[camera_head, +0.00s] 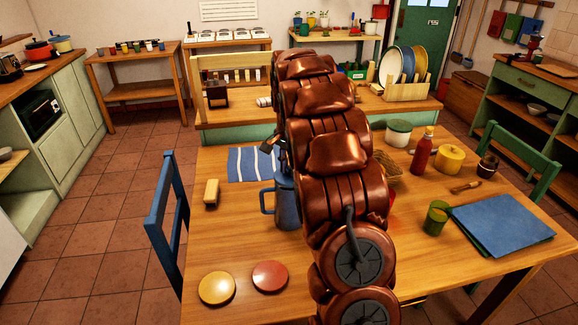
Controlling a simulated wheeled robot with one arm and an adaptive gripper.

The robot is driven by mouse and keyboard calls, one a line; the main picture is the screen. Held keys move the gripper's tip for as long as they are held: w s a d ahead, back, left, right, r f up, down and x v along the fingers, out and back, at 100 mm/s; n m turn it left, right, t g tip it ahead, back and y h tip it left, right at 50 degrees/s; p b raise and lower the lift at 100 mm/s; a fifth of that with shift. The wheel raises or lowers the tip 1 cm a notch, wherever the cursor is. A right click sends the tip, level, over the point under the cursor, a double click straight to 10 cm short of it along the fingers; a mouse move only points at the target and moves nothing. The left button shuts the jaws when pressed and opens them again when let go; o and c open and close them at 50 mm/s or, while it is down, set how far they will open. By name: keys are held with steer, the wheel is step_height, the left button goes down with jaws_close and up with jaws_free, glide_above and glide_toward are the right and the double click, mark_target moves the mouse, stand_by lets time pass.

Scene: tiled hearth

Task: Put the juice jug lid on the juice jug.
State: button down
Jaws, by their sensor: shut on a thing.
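The blue juice jug (289,209) stands upright on the wooden table, its handle to the left. My copper-coloured arm hides its right side. Part of my dark gripper (269,146) shows at the left edge of the arm, just above the jug in the picture. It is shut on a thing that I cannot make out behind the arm. I cannot tell whether it touches the jug. A yellow disc (217,288) and a red disc (270,276) lie flat on the table at the front left. I cannot identify the juice jug lid for sure.
A red bottle (422,153), yellow pot (449,159), green cup (436,218) and blue folder (503,224) are on the right. A blue chair (160,215) borders the table's left. The front-left tabletop has free room.

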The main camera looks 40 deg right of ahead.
steer(key=shift+f, duration=0.8)
stand_by(0.4)
steer(key=c, duration=0.9)
jaws_free()
step_height(320, 180, up, 12)
